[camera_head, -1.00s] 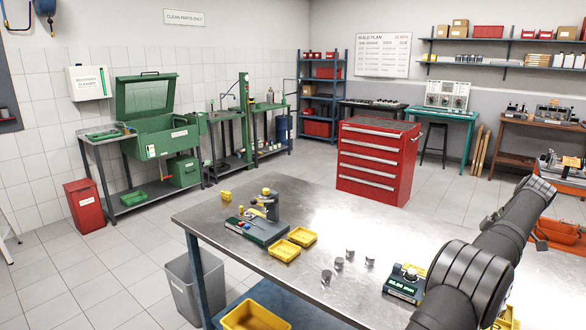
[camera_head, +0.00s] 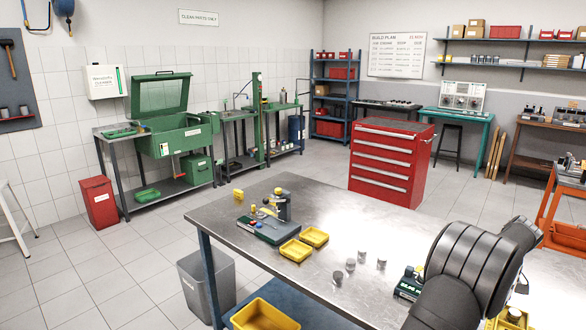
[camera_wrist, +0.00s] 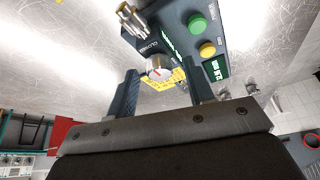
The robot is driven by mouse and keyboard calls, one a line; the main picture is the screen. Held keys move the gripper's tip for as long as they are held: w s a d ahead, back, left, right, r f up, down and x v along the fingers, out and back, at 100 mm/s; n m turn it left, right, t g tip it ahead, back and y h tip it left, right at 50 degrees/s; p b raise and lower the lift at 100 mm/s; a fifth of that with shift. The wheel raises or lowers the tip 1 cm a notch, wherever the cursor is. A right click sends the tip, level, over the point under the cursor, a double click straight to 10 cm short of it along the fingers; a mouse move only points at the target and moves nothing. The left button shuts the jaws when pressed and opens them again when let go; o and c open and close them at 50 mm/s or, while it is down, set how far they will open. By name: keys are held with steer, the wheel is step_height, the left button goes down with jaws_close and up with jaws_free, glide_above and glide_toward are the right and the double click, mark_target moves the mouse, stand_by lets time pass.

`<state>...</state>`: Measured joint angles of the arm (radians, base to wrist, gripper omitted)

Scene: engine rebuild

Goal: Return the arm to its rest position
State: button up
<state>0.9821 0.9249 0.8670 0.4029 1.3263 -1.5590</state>
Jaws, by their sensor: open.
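My gripper (camera_wrist: 158,76) shows in the wrist view with its two dark fingers apart and nothing held between them. The gap between the fingers and the device is hard to judge. In the head view my dark arm (camera_head: 470,270) fills the lower right, and the gripper itself does not show. The device (camera_head: 408,283) is partly hidden behind the arm there.
On the bench are a green-based fixture (camera_head: 268,228), two yellow trays (camera_head: 296,250), and several small grey cylinders (camera_head: 362,256). A yellow bin (camera_head: 265,314) is below. A red tool cabinet (camera_head: 390,160) stands behind the bench, an orange cart (camera_head: 565,232) at right. The bench's back middle is clear.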

steer(key=m, duration=0.2)
steer(key=m+h, duration=0.1)
steer(key=m, duration=0.1)
steer(key=shift+a+t+h, duration=0.2)
steer(key=shift+t+h, duration=0.1)
steer(key=m+h, duration=0.1)
steer(key=m, duration=0.3)
steer(key=shift+a+m+g+h, duration=0.1)
steer(key=shift+m+g+h, duration=0.4)
steer(key=shift+m, duration=1.2)
steer(key=shift+a+m+g+h, duration=0.15)
steer(key=shift+m+h, duration=0.65)
steer(key=shift+m, duration=0.9)
steer(key=shift+d+n, duration=0.1)
steer(key=shift+n, duration=0.2)
steer(key=shift+d+n+t+y, duration=0.1)
steer(key=shift+n+t+y, duration=0.45)
steer(key=shift+n, duration=1.05)
steer(key=shift+n+y, duration=0.65)
steer(key=shift+n, duration=1.05)
